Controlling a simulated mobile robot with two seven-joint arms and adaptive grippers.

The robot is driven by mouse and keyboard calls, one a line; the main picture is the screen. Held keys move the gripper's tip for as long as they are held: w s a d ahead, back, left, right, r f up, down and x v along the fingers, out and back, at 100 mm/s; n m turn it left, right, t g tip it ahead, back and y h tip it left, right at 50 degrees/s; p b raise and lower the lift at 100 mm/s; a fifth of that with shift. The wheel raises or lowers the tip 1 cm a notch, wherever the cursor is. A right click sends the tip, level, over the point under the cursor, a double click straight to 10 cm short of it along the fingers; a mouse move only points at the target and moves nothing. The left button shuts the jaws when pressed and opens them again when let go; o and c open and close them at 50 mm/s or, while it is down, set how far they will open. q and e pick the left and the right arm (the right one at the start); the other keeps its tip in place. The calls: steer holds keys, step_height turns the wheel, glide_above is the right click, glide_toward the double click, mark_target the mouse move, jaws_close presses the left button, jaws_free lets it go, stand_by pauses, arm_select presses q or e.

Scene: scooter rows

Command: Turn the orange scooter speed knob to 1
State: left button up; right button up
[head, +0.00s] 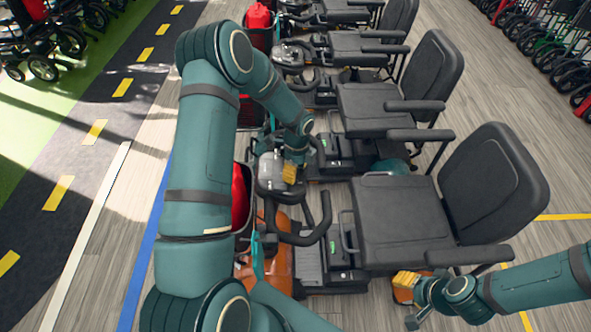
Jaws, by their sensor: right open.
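The orange scooter (279,268) stands nearest me, with its dark seat to the right. Its grey control console (268,172) sits at the top of the steering column, beside black looped handlebars (322,222). I cannot make out the speed knob; my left gripper and forearm cover part of the console. My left gripper (290,173), with a yellow finger pad, is at the console's right side; whether it touches is unclear, and its opening is hidden. My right gripper (409,301) is open and empty, low at the right near the scooter's rear.
More scooters with black seats (378,108) stand in a row behind. A red bag (240,197) sits in the front basket, partly behind my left arm. Wheeled walkers (545,38) line the upper right. Wood floor (540,190) is free right of the seats.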

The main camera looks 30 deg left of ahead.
arm_select(q)
jaws_close()
